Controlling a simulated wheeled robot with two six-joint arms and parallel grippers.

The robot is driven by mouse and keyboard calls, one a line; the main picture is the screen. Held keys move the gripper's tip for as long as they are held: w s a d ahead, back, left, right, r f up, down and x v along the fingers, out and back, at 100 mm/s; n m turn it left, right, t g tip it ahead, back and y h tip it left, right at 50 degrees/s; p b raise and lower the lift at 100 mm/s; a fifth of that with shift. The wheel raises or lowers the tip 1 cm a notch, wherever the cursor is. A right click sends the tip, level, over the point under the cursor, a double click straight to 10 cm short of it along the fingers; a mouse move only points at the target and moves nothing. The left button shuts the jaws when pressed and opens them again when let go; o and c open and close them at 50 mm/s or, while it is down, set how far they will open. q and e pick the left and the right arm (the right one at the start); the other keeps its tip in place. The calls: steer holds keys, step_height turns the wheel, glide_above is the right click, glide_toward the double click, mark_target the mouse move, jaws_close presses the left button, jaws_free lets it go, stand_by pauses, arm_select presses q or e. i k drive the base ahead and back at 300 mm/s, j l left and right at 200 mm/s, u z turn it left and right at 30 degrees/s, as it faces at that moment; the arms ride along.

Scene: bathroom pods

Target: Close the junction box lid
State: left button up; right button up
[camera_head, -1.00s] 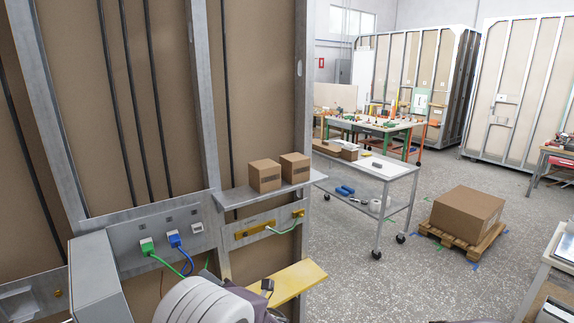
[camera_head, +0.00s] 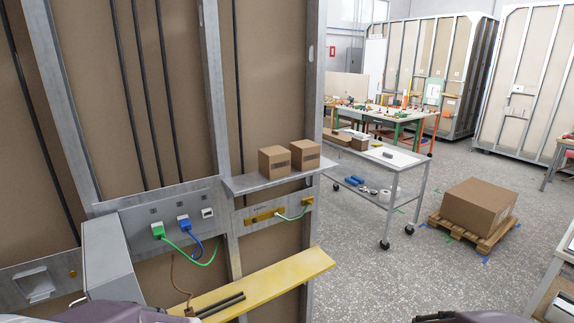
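A grey box-like metal piece (camera_head: 108,262) stands out from the wall panel at the lower left. It may be the junction box or its raised lid; its inside is hidden from this angle, so I cannot tell how far the lid stands open. Part of my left arm shows at the bottom left edge, below this piece. A small part of my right arm shows at the bottom edge, right of the middle. Neither gripper's fingers are in view.
A socket plate (camera_head: 183,226) with green and blue plugs and hanging cables is right of the grey piece. A yellow shelf (camera_head: 285,280) with dark rods juts out below. Two cartons stand on a grey shelf (camera_head: 255,186).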

mark_target(109, 274)
steer(key=k+j+u, duration=0.15)
steer(key=j+u, duration=0.15)
steer(key=j, duration=0.5)
steer(key=k+j+u, duration=0.1)
steer(key=j+u, duration=0.25)
steer(key=j, duration=0.45)
